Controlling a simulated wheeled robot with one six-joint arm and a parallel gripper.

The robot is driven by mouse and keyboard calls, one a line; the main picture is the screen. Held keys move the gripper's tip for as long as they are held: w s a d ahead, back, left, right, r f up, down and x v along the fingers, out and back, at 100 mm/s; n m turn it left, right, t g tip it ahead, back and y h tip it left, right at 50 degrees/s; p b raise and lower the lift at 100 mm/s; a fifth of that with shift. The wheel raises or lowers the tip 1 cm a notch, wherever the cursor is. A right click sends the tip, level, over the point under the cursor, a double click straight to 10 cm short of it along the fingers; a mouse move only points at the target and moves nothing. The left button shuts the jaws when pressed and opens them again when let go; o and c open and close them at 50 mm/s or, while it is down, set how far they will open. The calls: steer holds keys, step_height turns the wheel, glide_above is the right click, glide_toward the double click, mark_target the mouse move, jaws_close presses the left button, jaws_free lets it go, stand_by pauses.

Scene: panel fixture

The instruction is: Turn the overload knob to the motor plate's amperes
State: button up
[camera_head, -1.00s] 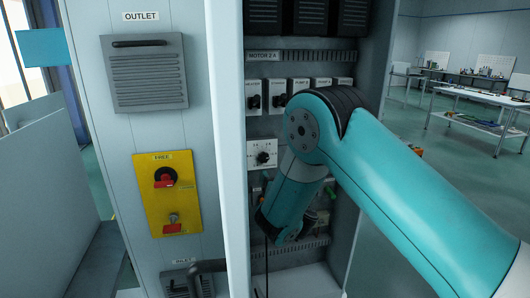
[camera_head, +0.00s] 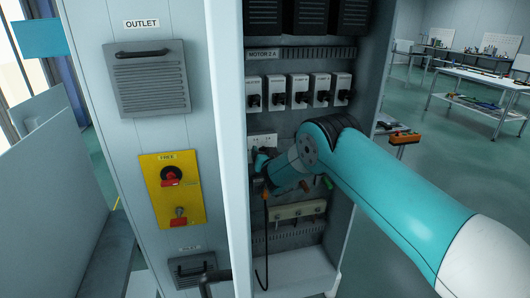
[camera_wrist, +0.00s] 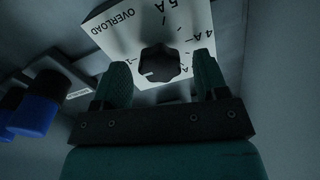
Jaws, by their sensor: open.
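The white overload plate (camera_wrist: 125,30) fills the upper middle of the wrist view, its lettering turned, with "5 A" and "4 A" readable. Its black lobed knob (camera_wrist: 165,64) sits between the two green fingers of my gripper (camera_wrist: 161,78), which is open with a gap on each side of the knob; contact cannot be told. In the head view my gripper (camera_head: 262,163) is in front of the overload plate (camera_head: 262,141), hiding the knob and most of the scale. The knob's exact setting is unclear.
A row of black switches (camera_head: 300,97) is above the overload plate. A terminal block (camera_head: 298,211) and a hanging cable (camera_head: 266,240) are below. The cabinet's open edge (camera_head: 231,150) stands close left of my gripper. A blue knob (camera_wrist: 35,113) shows left in the wrist view.

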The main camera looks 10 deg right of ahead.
steer(key=c, duration=0.9)
steer(key=shift+f+n+b, duration=0.15)
steer(key=shift+n+b, duration=0.25)
steer(key=shift+b, duration=0.35)
steer(key=shift+a+n+b, duration=0.15)
steer(key=shift+n+b, duration=5.3)
steer(key=shift+n, duration=0.05)
